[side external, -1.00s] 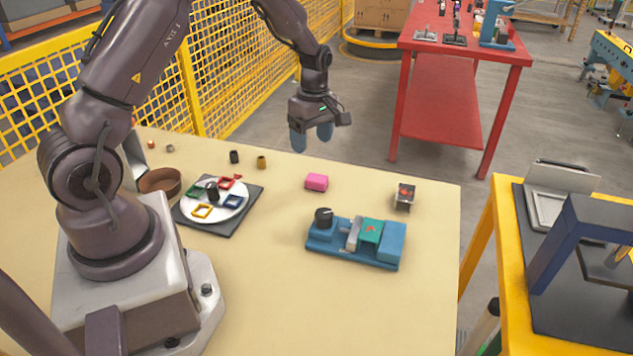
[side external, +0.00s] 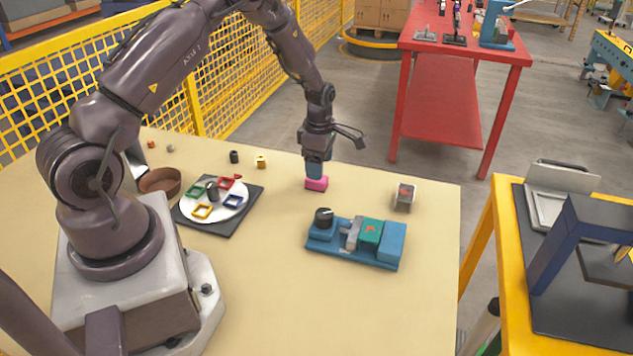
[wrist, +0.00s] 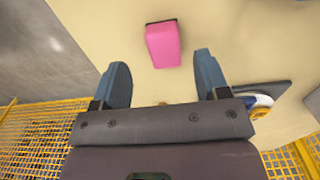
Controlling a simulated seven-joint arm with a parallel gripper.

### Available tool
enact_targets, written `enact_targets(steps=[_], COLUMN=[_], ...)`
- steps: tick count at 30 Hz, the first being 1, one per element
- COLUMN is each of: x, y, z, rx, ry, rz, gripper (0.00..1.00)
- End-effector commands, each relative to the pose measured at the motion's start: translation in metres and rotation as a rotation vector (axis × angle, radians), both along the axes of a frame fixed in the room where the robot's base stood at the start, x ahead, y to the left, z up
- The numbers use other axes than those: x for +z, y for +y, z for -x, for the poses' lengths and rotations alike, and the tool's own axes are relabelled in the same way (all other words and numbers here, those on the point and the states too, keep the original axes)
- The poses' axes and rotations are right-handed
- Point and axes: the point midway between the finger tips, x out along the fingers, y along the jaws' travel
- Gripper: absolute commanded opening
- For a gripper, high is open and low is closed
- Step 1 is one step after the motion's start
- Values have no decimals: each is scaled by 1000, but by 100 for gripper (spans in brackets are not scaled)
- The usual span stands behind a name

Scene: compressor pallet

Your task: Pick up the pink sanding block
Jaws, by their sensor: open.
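The pink sanding block (side external: 316,184) lies on the tan table near its back edge. In the wrist view the block (wrist: 163,44) sits beyond the fingertips, roughly centred between the two fingers. My gripper (side external: 318,170) is low over the block in the side view, and its fingers hide part of the block's upper side. In the wrist view my gripper (wrist: 161,72) has its two blue fingers wide apart with nothing between them. I cannot tell whether a finger touches the block.
A blue fixture with a black knob (side external: 356,243) stands in front of the block. A small grey part (side external: 405,197) is to the right. A white plate with coloured frames (side external: 224,212), a brown bowl (side external: 160,181) and small cylinders are left. Table around the block is clear.

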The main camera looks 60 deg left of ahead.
Motion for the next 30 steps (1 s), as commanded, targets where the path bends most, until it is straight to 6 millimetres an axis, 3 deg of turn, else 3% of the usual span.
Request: enact_targets(steps=[7, 17, 24, 30], x=[-38, -45, -45, -45], y=[-2, -2, -2, -2], z=[5, 4, 4, 4], rx=[-1, -1, -1, -1], ry=[4, 1, 1, 1], rz=[1, 1, 0, 0], gripper=[68, 68, 15, 14])
